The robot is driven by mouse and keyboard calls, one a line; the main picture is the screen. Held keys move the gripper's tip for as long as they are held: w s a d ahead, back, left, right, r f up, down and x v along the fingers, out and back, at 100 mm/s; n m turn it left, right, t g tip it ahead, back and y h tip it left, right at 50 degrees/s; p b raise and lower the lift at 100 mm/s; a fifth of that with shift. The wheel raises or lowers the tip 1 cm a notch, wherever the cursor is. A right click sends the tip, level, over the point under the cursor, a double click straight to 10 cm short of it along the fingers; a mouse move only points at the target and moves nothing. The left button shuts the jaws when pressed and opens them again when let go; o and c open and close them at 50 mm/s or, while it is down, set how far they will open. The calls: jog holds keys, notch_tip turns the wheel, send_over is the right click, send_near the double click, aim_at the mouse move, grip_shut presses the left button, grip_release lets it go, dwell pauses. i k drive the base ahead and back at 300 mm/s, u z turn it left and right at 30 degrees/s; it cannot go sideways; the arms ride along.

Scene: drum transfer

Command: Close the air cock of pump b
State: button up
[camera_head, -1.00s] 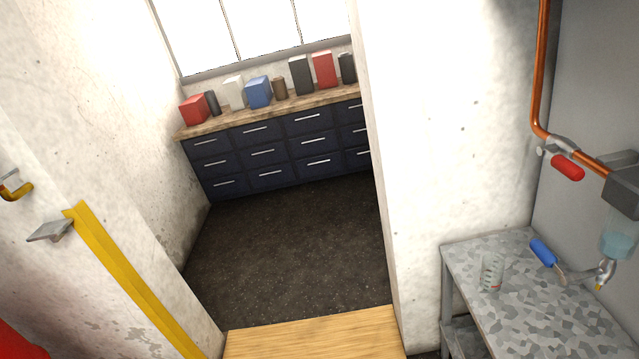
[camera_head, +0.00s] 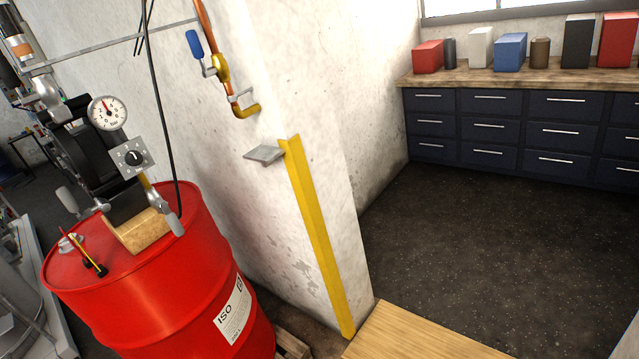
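A brass cock (camera_head: 221,67) with a blue handle (camera_head: 195,45) sits on a copper pipe on the white wall, in the upper left part of the view. The handle stands nearly upright beside the pipe. A red drum (camera_head: 150,290) stands at lower left. No label tells which fitting belongs to pump b.
A wall corner with a yellow strip (camera_head: 318,240) and a small grey shelf (camera_head: 265,154) stands right of the drum. A wooden board (camera_head: 420,335) lies at the doorway. Dark open floor (camera_head: 480,240) leads to blue drawers (camera_head: 490,130) under a worktop.

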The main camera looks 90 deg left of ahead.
aim_at(173, 221)
jog(key=u, duration=0.35)
jog(key=i, duration=0.1)
jog(key=u, duration=2.55)
jog(key=k, duration=0.7)
jog(key=u, duration=0.2)
jog(key=i, duration=0.75)
jog(key=u, duration=0.3)
